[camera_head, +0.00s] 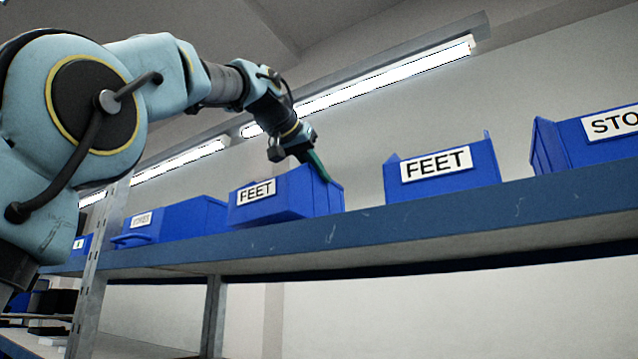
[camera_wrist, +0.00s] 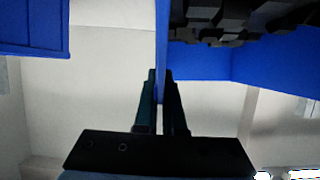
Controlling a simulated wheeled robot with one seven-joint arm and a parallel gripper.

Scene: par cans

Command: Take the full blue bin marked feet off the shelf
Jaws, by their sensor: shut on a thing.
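A blue bin with a white FEET label (camera_head: 285,200) stands on the blue shelf (camera_head: 350,236), left of a second blue FEET bin (camera_head: 470,168). My gripper (camera_head: 322,172) is at the right side of the left FEET bin, fingers pointing down. In the wrist view my gripper (camera_wrist: 161,78) is shut on that bin's thin blue side wall (camera_wrist: 162,40). Dark, blocky pieces (camera_wrist: 225,22) show inside this bin. The second FEET bin's contents are hidden in the head view. I cannot tell whether the held bin is clear of the shelf.
A blue bin with a label starting STO (camera_head: 570,150) stands at the far right. Another labelled blue bin (camera_head: 185,220) stands close on the left, near the grey shelf upright (camera_head: 97,260). There is a gap between the two FEET bins. Lit tubes hang behind the shelf.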

